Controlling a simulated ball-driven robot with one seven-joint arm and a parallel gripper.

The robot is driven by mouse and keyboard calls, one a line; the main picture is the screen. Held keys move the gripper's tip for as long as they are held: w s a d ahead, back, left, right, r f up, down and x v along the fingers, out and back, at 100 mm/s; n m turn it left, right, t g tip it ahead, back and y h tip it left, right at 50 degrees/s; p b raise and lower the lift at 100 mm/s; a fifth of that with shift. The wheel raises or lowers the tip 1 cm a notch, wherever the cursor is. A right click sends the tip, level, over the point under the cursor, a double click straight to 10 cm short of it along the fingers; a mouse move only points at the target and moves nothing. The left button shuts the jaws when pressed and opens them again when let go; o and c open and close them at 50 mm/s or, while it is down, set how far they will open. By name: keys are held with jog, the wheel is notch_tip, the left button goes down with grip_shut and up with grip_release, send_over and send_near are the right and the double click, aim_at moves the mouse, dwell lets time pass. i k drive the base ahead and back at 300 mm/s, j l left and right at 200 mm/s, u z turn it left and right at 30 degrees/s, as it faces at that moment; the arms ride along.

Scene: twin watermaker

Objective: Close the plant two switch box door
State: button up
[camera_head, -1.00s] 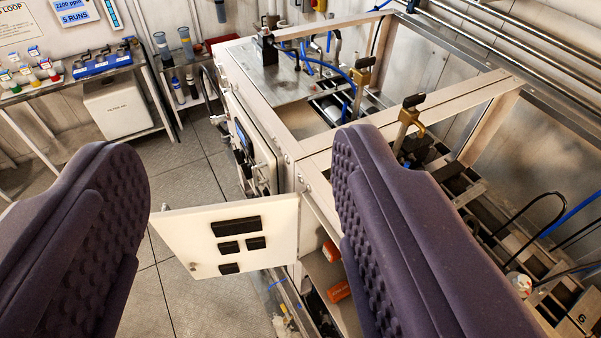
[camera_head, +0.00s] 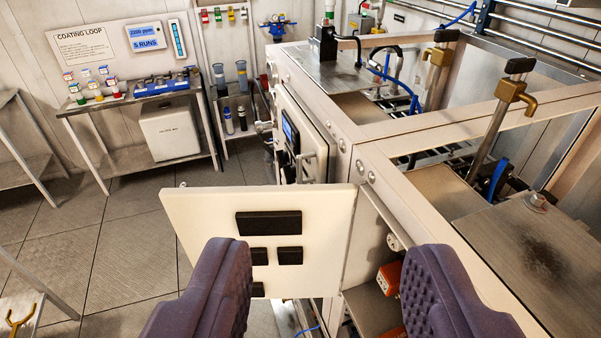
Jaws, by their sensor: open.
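A white switch box door (camera_head: 320,218) with several black rectangular parts on its face stands wide open in the middle of the view, swung out to the left from the machine's side. The open box (camera_head: 373,270) to its right shows a dark interior with orange parts (camera_head: 390,278). My gripper (camera_head: 325,290) is open and empty. Its left finger overlaps the lower part of the door in the picture, and its right finger is in front of the box opening. I cannot tell whether either finger touches anything. The door's lower edge is partly hidden.
The machine frame (camera_head: 440,125) with valves and blue hoses fills the right side. A closed panel with a blue display (camera_head: 292,135) is beyond the door. A bench (camera_head: 130,98) with bottles stands at the back left. Tiled floor (camera_head: 115,235) to the left is mostly clear.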

aim_at(295, 235)
jog(key=k+l+z, duration=0.1)
jog(key=k+z, duration=0.15)
jog(key=k, duration=0.4)
jog(key=j+z, duration=0.1)
jog(key=z, duration=2.5)
jog(key=k+j, duration=0.2)
jog(key=j, duration=0.25)
jog(key=k+j+z, duration=0.15)
jog(key=j, duration=0.25)
jog(key=k+j, duration=0.2)
jog(key=j, duration=0.25)
jog(key=k+j+z, duration=0.1)
jog(key=j, duration=0.3)
jog(key=k+j+z, duration=0.1)
jog(key=k+j, duration=0.45)
jog(key=j, duration=0.2)
jog(key=k+j, duration=0.25)
jog(key=j, duration=0.2)
jog(key=k+j, duration=0.25)
jog(key=j, duration=0.15)
jog(key=k+j, duration=0.25)
jog(key=j, duration=0.2)
jog(key=k+j, duration=0.25)
jog(key=j, duration=0.15)
jog(key=k+j, duration=0.25)
jog(key=j, duration=0.2)
jog(key=i+j+z, duration=0.25)
jog(key=k, duration=0.1)
